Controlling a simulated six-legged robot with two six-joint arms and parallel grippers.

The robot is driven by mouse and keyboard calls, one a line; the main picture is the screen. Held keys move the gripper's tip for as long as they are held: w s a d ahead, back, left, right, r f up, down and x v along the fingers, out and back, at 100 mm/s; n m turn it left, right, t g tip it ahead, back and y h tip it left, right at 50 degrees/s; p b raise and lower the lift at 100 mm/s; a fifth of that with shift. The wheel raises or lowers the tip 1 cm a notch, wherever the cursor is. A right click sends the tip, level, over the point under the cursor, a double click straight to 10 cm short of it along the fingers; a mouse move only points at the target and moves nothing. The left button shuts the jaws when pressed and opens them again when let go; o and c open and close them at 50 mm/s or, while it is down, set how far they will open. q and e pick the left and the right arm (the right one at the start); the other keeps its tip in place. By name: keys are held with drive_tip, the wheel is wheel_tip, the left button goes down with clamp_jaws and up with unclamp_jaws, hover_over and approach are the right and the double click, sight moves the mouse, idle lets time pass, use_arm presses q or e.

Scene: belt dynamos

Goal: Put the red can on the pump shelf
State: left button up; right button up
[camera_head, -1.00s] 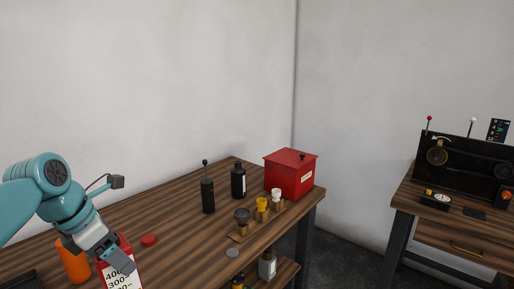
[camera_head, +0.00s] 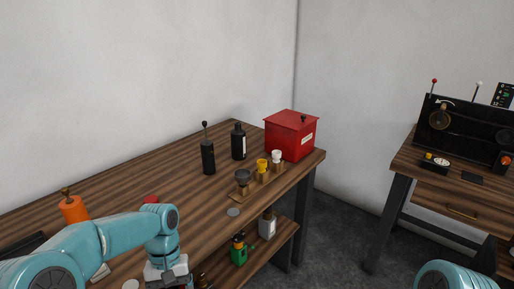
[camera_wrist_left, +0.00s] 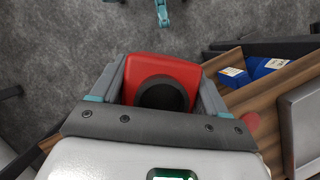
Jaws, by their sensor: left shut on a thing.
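The red can (camera_wrist_left: 168,72), with a round black top, sits between the fingers of my left gripper (camera_wrist_left: 160,90) in the left wrist view. The gripper is shut on it. Grey floor shows around the can there. In the head view my left wrist is at the bottom, in front of the bench's front edge; its fingers and the can are out of frame. A lower shelf (camera_head: 286,240) under the bench (camera_head: 100,215) holds a green bottle (camera_head: 238,252) and a grey bottle (camera_head: 267,226). I cannot tell for sure whether this is the pump shelf. My right gripper is out of view.
On the bench stand an orange cylinder (camera_head: 74,209), two black bottles (camera_head: 208,157) (camera_head: 238,142), a rack (camera_head: 248,193) and a red box (camera_head: 290,136). The bench's leg (camera_head: 308,215) borders the shelf. Open floor (camera_head: 340,238) separates it from a second table (camera_head: 410,166).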

use_arm(q)
drive_tip(key=m+y, duration=0.1)
drive_tip(key=m, duration=0.1)
drive_tip(key=shift+m, duration=0.4)
